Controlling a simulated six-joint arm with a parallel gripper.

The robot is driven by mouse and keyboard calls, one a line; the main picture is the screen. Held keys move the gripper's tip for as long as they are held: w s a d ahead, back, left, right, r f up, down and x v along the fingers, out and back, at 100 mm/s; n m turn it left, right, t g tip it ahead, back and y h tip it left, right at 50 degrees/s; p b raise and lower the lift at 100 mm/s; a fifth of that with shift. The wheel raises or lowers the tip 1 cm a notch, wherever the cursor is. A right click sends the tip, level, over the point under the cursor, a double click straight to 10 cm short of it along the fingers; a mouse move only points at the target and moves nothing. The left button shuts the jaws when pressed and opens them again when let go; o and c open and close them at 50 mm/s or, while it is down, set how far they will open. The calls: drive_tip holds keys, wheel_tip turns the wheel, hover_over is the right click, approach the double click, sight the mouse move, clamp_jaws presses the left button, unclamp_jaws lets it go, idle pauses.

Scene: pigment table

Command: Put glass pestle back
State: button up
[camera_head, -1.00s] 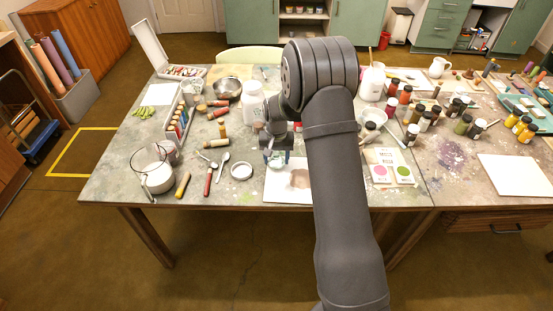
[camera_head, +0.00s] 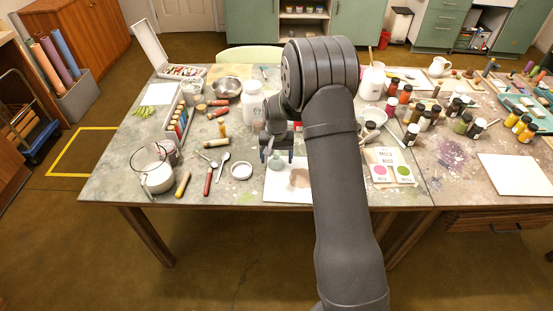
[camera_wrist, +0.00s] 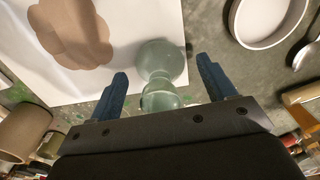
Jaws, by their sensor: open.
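The glass pestle (camera_wrist: 160,62) is pale green and translucent, with a wide rounded foot and a knob at its upper end. In the wrist view it stands at the edge of the white sheet, seen from above, between the two blue fingers of my gripper (camera_wrist: 163,85). The fingers are open, with a gap on each side of it. In the head view the pestle (camera_head: 276,163) shows just below my gripper (camera_head: 277,152), partly hidden by it. A brown pigment patch (camera_wrist: 75,30) lies on the white sheet (camera_wrist: 130,85) beside the pestle.
A round white dish (camera_head: 241,171) and spoons (camera_head: 224,158) lie left of the sheet. A glass jug (camera_head: 157,178) stands at the table's left front. A white jar (camera_head: 253,95) stands behind my gripper. Paint bottles crowd the right side; colour cards (camera_head: 391,167) lie right of my arm.

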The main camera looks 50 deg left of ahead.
wheel_tip(320, 180, up, 11)
drive_tip(key=shift+r, duration=0.1)
idle(0.4)
wheel_tip(320, 180, down, 12)
drive_tip(key=shift+f, duration=0.1)
drive_tip(key=shift+r, duration=1.85)
